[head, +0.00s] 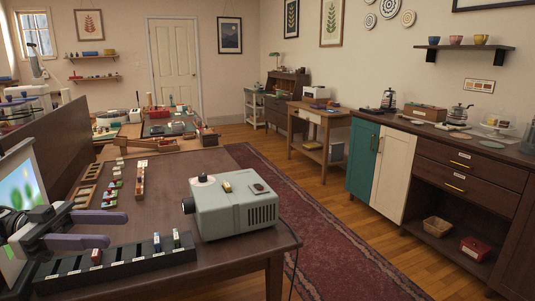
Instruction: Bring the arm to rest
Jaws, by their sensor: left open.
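My left gripper (116,229) comes in from the lower left in the head view. Its two long grey-purple fingers are spread apart with nothing between them. They hover over the left part of the dark wooden table (165,204), near a long black slotted rack (134,265). My right gripper is not in view.
A grey-green projector (236,212) stands on the table's right part. The rack holds a few small blocks. Wooden trays with small pieces (86,196) lie behind the fingers. A screen with a green picture (18,197) stands at far left. A red rug (300,230) lies right of the table.

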